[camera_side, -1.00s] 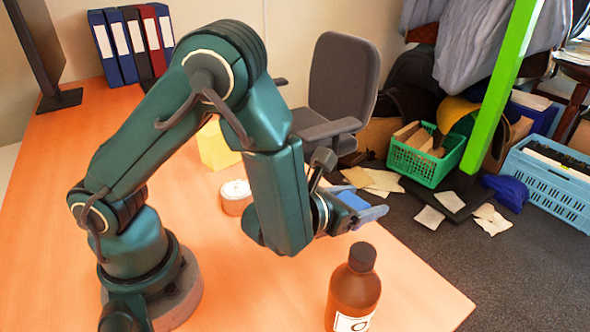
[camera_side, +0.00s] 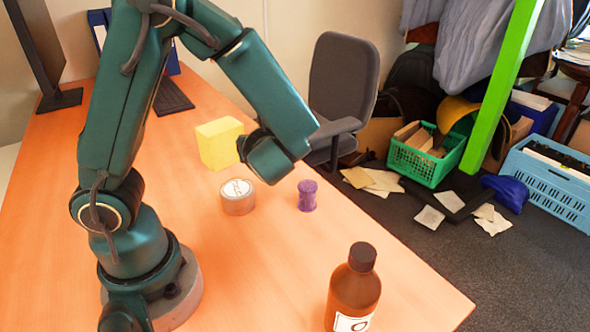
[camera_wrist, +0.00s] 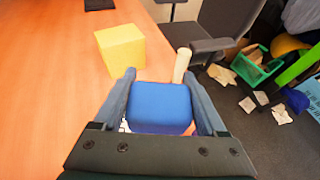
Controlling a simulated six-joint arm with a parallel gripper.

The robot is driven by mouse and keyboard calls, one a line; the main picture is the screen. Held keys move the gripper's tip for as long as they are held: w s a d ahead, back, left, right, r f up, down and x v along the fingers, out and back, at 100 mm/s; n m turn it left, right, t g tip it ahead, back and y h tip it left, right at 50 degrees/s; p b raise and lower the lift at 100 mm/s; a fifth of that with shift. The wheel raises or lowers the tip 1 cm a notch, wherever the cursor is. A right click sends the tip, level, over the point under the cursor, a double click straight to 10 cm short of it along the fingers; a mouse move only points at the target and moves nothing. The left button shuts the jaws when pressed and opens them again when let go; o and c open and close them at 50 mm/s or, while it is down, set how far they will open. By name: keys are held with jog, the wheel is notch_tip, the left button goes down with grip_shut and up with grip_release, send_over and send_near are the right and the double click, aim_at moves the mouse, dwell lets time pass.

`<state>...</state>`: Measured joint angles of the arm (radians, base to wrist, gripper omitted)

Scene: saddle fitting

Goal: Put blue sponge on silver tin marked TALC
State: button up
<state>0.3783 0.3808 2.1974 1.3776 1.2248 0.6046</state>
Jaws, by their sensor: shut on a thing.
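A blue sponge (camera_wrist: 160,108) is held between the two fingers of my gripper (camera_wrist: 159,88) in the wrist view. In the side view my gripper and the sponge are hidden behind my arm. A round silver tin (camera_side: 237,200) stands on the orange desk in the side view. Its pale lid carries dark writing too small to read. My arm's end is above and a little right of the tin in that picture. In the wrist view the sponge hides most of what lies beneath it; only a small white patch shows beside the left finger.
A yellow block (camera_side: 219,143) stands behind the tin; it also shows in the wrist view (camera_wrist: 121,49). A purple spool-shaped thing (camera_side: 307,196) stands right of the tin. A brown bottle (camera_side: 353,291) is at the front. An office chair (camera_side: 343,85) is beyond the desk edge.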

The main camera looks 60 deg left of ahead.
aim_at(231, 181)
jog(key=s+a+f+n+g, duration=0.1)
jog(key=s, duration=0.1)
jog(key=s+a+f+n+g, duration=0.1)
jog(key=s+a+n+g, duration=0.1)
jog(key=s+a+f+n+g+y, duration=0.1)
jog(key=g, duration=0.1)
jog(key=shift+s+a+n, duration=0.3)
jog(key=shift+s+n, duration=0.1)
jog(key=shift+f, duration=2.55)
jog(key=shift+f, duration=0.1)
jog(key=o, duration=1.3)
jog(key=shift+c, duration=0.2)
